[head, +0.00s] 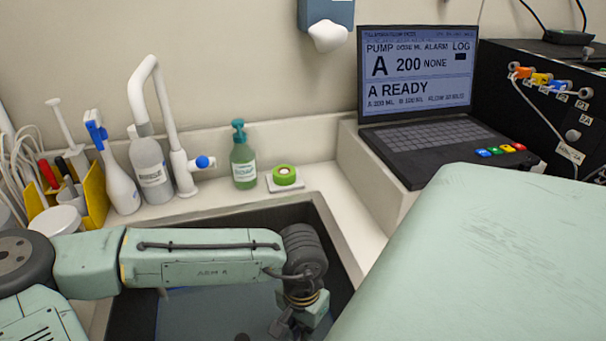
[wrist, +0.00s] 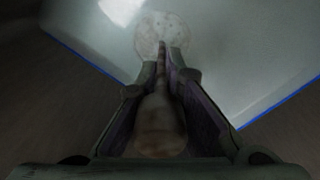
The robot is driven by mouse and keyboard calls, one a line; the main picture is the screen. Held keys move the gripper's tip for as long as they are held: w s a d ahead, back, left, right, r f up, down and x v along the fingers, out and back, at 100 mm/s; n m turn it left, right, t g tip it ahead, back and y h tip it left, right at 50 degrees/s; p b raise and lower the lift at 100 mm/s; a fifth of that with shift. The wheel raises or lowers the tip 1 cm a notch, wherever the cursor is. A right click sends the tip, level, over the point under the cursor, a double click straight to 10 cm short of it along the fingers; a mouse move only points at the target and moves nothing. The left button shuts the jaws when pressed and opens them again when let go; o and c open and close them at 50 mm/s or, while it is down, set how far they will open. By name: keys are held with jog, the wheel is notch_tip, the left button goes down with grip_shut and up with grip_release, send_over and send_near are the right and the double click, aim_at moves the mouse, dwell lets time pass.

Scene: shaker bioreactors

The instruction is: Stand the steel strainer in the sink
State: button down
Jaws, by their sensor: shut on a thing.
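My gripper (head: 284,327) is low inside the sink (head: 253,217), at its right side, with its tips cut off by the lower edge of the head view. In the wrist view my gripper (wrist: 163,62) is shut on a dull, tapered piece (wrist: 160,125), which I take to be the steel strainer. It is wide near the palm and narrows between the fingers. A pale speckled disc (wrist: 150,36) shows just beyond the fingertips; I cannot tell whether it belongs to the strainer or touches the floor. The strainer cannot be made out in the head view.
A laptop (head: 425,105) sits on a ledge to the right.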

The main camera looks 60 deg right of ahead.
jog(key=shift+f, duration=0.1)
jog(key=shift+f, duration=0.15)
jog(key=c, duration=1.7)
grip_release()
notch_tip(320, 180, up, 12)
jog(key=shift+r+b, duration=0.25)
jog(key=shift+b, duration=0.4)
